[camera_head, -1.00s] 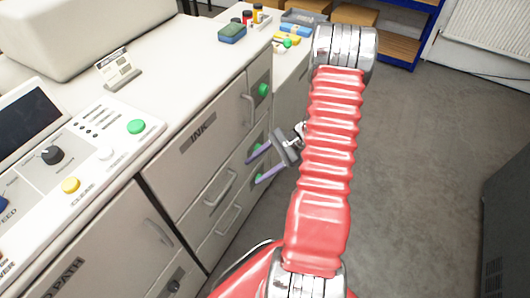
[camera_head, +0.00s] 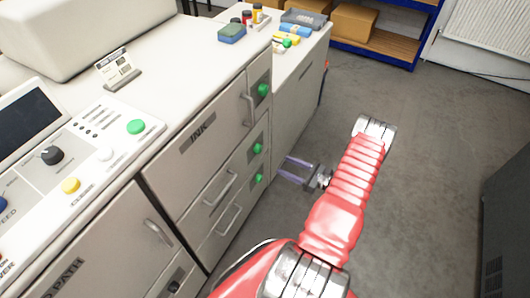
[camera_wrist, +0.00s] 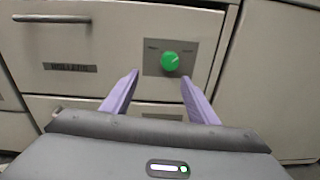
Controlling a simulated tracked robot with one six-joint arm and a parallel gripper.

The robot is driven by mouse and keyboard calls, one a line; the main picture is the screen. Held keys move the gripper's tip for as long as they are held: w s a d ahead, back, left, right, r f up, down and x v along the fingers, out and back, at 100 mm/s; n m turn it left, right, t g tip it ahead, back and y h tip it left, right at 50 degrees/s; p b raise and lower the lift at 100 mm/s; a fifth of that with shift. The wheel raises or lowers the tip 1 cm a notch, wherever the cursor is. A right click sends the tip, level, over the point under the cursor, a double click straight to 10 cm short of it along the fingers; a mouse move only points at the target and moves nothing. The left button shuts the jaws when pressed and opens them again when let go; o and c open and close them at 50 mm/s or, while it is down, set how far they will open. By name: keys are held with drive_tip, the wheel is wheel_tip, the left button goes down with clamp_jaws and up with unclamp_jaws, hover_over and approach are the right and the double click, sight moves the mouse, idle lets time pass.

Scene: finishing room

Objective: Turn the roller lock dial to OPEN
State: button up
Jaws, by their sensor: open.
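The green roller dial (camera_wrist: 170,62) sits on a grey plate at the right end of the drawer labelled ROLLERS (camera_wrist: 70,67). Small print on the plate is too blurred to read, and I cannot tell exactly where the dial points. In the head view it appears to be the middle (camera_head: 257,149) of three green dials on the cabinet. My gripper (camera_head: 283,168) is open and empty, apart from the cabinet front, to the right of the dials. In the wrist view its two purple fingers (camera_wrist: 160,76) point toward the drawer, with the dial ahead between their tips, slightly above.
Another green dial (camera_head: 259,179) is on the drawer below, and one (camera_head: 263,89) is on the INK compartment above. Drawer handles (camera_head: 220,188) stick out from the cabinet front. Grey floor (camera_head: 430,150) is free to the right. A blue shelf with boxes (camera_head: 353,20) stands behind.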

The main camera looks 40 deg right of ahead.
sight(261, 150)
drive_tip(key=shift+s+d+f+m+t+h, duration=0.1)
drive_tip(key=shift+d+f+m+t+h, duration=0.1)
drive_tip(key=shift+d+m+h, duration=0.15)
drive_tip(key=shift+s+d+f+m+t+h, duration=0.1)
drive_tip(key=shift+d+f+m+t+h, duration=0.15)
drive_tip(key=shift+d+h, duration=0.15)
drive_tip(key=shift+w, duration=0.1)
drive_tip(key=x, duration=1.3)
drive_tip(key=shift+w+a, duration=0.15)
drive_tip(key=shift+w, duration=0.15)
drive_tip(key=c, duration=1)
drive_tip(key=shift+c, duration=0.2)
